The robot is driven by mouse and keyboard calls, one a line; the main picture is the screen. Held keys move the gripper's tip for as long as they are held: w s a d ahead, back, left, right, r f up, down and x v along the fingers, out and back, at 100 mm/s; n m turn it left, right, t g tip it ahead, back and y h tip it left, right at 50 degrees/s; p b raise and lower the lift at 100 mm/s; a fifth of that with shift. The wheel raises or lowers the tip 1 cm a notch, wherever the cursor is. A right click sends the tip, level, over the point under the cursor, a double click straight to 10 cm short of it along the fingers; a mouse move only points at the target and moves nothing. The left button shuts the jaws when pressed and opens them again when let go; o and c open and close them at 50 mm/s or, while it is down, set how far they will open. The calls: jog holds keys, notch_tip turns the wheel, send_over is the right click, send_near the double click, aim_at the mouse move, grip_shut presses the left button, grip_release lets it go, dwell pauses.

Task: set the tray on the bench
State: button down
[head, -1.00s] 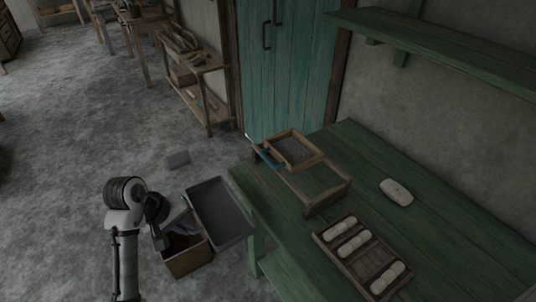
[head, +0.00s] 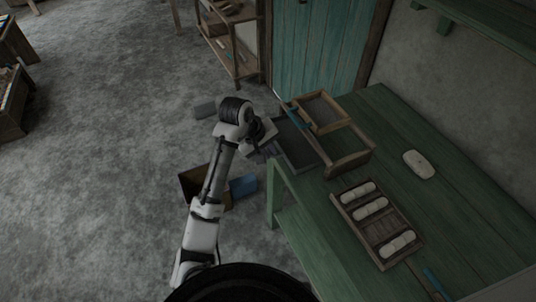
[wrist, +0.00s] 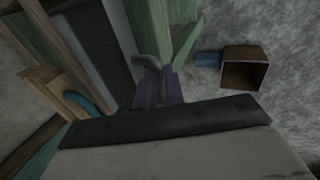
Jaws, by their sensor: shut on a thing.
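The dark grey shallow tray (head: 296,150) is at the left edge of the green bench (head: 440,215), beside a wooden stand (head: 345,155). My gripper (head: 270,151) is shut on the tray's near-left side. In the wrist view the purple-grey fingers (wrist: 158,88) are close together at the edge of a grey panel that looks like the tray (wrist: 105,45). The stand hides part of the tray's right side in the head view. I cannot tell whether the tray touches the bench top.
A wooden frame box (head: 322,112) with a blue handle sits on the stand. A rack (head: 380,228) with pale rolls and a white bundle (head: 419,164) lie on the bench. An open brown box (head: 195,183) and blue object (head: 243,186) are on the floor. The bench's right side has free room.

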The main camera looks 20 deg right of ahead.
notch_tip(320, 180, down, 3)
jog(key=shift+f+p, duration=0.15)
jog(key=shift+p, duration=0.25)
jog(key=c, duration=1.5)
grip_release()
jog(key=b+v, duration=0.1)
jog(key=v, duration=1.1)
